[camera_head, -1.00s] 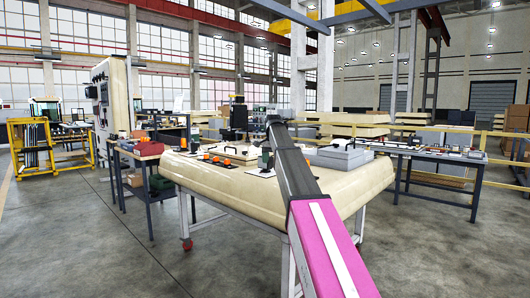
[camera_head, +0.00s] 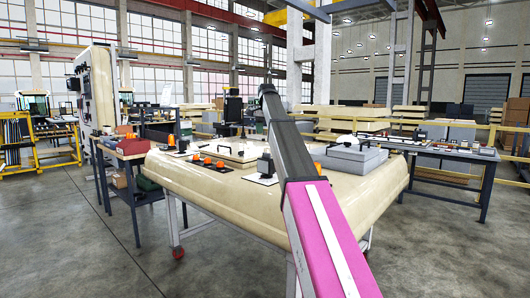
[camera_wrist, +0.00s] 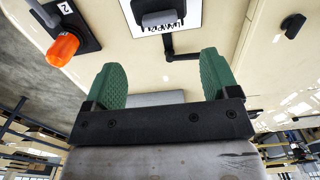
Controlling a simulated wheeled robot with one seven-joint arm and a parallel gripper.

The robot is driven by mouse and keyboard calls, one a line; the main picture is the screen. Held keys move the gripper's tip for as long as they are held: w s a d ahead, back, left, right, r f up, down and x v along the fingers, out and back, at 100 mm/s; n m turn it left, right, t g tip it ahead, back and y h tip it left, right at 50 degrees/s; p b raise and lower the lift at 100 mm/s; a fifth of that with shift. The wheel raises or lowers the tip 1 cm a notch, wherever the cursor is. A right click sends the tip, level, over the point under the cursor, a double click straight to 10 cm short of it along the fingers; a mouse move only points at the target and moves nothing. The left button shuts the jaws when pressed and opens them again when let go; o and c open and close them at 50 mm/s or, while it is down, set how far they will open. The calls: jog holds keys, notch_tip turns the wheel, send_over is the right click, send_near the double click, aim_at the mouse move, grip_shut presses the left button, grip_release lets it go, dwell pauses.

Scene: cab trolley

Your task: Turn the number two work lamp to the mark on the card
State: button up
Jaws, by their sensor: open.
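In the wrist view, the number two work lamp (camera_wrist: 62,50) is an orange dome on a dark base plate with a white "2" label, at the upper left. A white card (camera_wrist: 182,33) with black lettering lies at the top centre, partly covered by a dark grey piece. My gripper (camera_wrist: 161,75) is open with green fingers apart and nothing between them. The lamp lies beyond and left of the left finger, not touching it. In the head view my gripper is hidden behind my arm. The mark on the card cannot be made out.
The cream trolley top (camera_head: 200,178) carries several orange lamps (camera_head: 207,162), a dark block (camera_head: 265,165) on a white plate and grey boxes (camera_head: 352,157). A dark knob (camera_wrist: 293,25) stands at the wrist view's upper right. Side tables flank the trolley; the floor at front left is clear.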

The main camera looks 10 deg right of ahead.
send_over(267, 165)
jog(key=w, duration=0.4)
jog(key=f, duration=1)
jog(key=shift+s+d+f, duration=0.1)
jog(key=shift+d+f, duration=0.1)
jog(key=shift+f, duration=0.15)
jog(key=c, duration=0.9)
